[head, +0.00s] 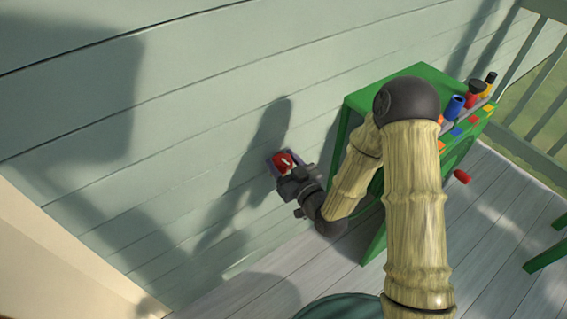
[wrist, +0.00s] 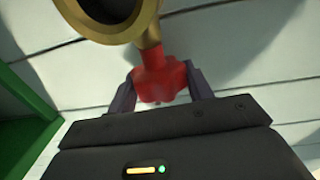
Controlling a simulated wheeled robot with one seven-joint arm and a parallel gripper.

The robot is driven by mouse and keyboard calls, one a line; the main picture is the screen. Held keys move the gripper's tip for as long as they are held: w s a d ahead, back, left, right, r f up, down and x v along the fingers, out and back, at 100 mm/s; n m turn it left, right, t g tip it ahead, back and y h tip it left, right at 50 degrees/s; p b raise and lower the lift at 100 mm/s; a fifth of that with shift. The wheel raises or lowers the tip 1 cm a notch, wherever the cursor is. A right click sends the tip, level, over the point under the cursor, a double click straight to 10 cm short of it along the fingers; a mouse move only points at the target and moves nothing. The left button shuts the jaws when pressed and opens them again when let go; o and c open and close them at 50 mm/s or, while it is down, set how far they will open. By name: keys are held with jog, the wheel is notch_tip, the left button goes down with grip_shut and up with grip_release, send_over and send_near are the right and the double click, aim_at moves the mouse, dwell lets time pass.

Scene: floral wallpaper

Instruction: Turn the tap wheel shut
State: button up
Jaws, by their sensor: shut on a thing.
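The red tap wheel (head: 284,161) is low on the pale plank wall in the head view, partly hidden by my gripper (head: 287,168). In the wrist view the red wheel (wrist: 160,80) sits between the two fingers of my gripper (wrist: 156,90), which are shut on it from both sides. A brass tap body (wrist: 120,12) with a dark round mouth runs off the top of the wrist view, joined to the wheel by a short brass neck. The far side of the wheel is hidden.
Green also shows at the wrist view's left edge. A railing (head: 540,100) closes the deck's right side.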

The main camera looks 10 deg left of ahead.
jog(key=shift+m+t+h, duration=1.1)
jog(key=shift+h, duration=0.2)
jog(key=shift+b, duration=0.3)
jog(key=o, duration=0.7)
